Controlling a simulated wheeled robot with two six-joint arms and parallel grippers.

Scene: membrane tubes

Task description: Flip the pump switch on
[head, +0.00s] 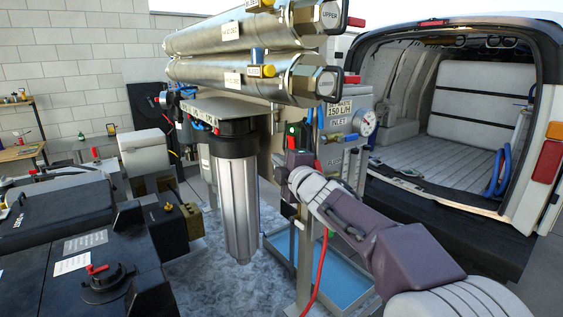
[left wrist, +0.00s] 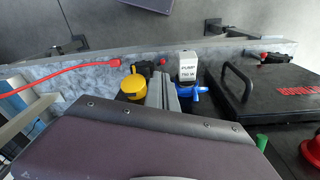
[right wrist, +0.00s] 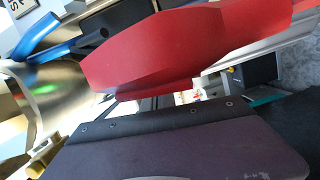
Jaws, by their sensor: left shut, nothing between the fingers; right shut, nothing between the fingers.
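My left gripper (left wrist: 162,90) is shut and empty, pointing towards this label. My right gripper (head: 295,158) is shut and empty in front of the panel with the gauge. A large red part (right wrist: 165,50) close to the right wrist camera hides most of its fingers. Whether they touch anything is unclear.
Two steel membrane tubes (head: 235,75) lie above a grey filter housing (head: 236,200). A pressure gauge (head: 364,122) is right of my right gripper. A black case (left wrist: 270,95) stands right of the pump label. A red cable (left wrist: 65,75) runs left. An open van (head: 470,110) is behind.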

